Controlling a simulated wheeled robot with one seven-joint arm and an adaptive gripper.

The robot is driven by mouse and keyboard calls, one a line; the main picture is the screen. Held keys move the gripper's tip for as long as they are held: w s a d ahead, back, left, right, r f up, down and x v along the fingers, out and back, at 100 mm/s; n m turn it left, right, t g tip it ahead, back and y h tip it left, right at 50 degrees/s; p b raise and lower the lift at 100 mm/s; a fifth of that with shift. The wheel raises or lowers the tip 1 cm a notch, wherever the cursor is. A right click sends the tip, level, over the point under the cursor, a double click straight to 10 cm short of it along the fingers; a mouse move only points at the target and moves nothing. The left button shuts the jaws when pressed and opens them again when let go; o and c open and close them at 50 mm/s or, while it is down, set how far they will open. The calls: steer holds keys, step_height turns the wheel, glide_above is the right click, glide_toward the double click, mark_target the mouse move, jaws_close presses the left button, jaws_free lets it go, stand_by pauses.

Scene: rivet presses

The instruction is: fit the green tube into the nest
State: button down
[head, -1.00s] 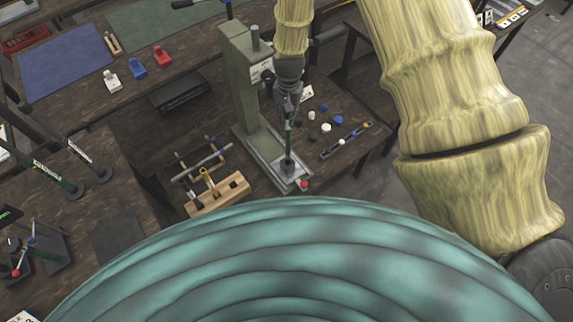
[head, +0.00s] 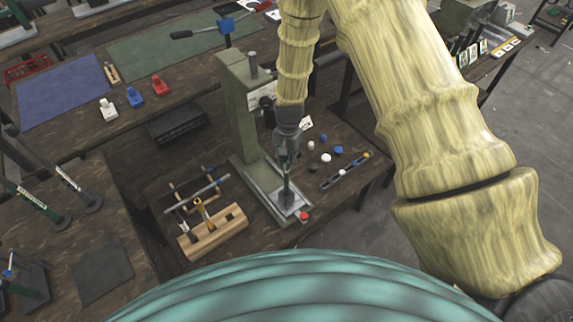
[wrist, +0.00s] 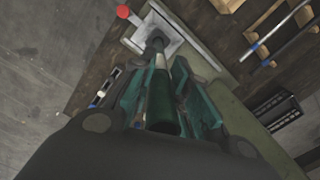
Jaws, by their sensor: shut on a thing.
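The green tube (head: 287,184) stands upright in my gripper (head: 286,160), over the base of the grey-green press. In the wrist view the tube (wrist: 161,105) runs between the two fingers of my gripper (wrist: 165,92), which are shut on it. Its far, grey end points at the dark round nest (wrist: 158,43) on a light square plate. In the head view the nest (head: 287,199) sits directly under the tube. The tube's lower end meets the nest in the picture, but I cannot tell how deep it sits.
The press column (head: 240,110) rises just left of my arm. A red knob (head: 304,216) is at the plate's front corner. A wooden rack with tools (head: 215,235) stands to the left. Small white and blue caps (head: 326,157) and a slotted strip (head: 345,171) lie to the right.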

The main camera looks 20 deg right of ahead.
steer(key=shift+f, duration=0.9)
steer(key=shift+f, duration=0.1)
steer(key=c, duration=1.4)
jaws_free()
steer(key=shift+o, duration=0.2)
steer(key=shift+w+d+r+b, duration=0.1)
steer(key=shift+r+b, duration=0.7)
steer(key=shift+r, duration=1.15)
steer(key=shift+w+d+r+b, duration=0.1)
steer(key=shift+r+b, duration=0.65)
steer(key=shift+r, duration=1.15)
